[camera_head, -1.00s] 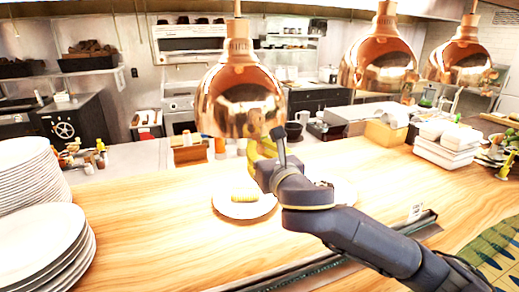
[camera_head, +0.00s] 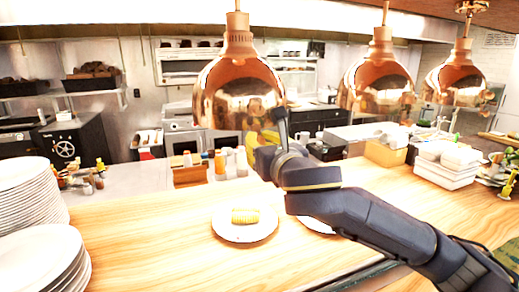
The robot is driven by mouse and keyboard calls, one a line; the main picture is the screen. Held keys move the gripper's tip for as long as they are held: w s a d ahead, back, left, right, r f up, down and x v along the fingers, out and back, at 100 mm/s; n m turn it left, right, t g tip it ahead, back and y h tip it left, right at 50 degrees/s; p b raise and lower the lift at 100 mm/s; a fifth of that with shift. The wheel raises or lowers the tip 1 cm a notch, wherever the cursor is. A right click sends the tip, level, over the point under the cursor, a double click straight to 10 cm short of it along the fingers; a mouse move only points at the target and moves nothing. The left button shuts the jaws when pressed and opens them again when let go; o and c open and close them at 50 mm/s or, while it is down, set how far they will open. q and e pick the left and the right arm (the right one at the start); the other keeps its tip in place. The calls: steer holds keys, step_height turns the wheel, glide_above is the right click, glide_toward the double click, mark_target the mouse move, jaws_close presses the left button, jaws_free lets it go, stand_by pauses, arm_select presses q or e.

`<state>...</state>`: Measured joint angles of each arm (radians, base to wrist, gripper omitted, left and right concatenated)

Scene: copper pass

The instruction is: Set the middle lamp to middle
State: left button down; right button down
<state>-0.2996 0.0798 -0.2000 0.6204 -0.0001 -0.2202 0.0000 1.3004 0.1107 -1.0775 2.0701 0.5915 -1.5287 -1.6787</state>
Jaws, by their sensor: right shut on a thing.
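Three copper pendant lamps hang over the counter in the camera_head view. The left one (camera_head: 235,88) is the largest in the picture, the middle one (camera_head: 378,85) hangs to its right, and the right one (camera_head: 457,80) is farther right. My right gripper (camera_head: 262,137) is at the lower right rim of the left lamp and shut on it; the fingers are partly hidden by my wrist and the lamp. The middle and right lamps hang free of my arm. The left gripper is out of view.
A plate with yellow food (camera_head: 245,222) lies on the wooden counter (camera_head: 150,240) below the lamp. A second plate (camera_head: 316,224) is partly hidden by my right arm. Stacked plates (camera_head: 35,260) stand at the left; white containers (camera_head: 447,150) stand at the right.

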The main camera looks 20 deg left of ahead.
steer(key=shift+r, duration=0.15)
steer(key=c, duration=1.2)
jaws_free()
steer(key=shift+s+d, duration=0.1)
steer(key=v, duration=1.2)
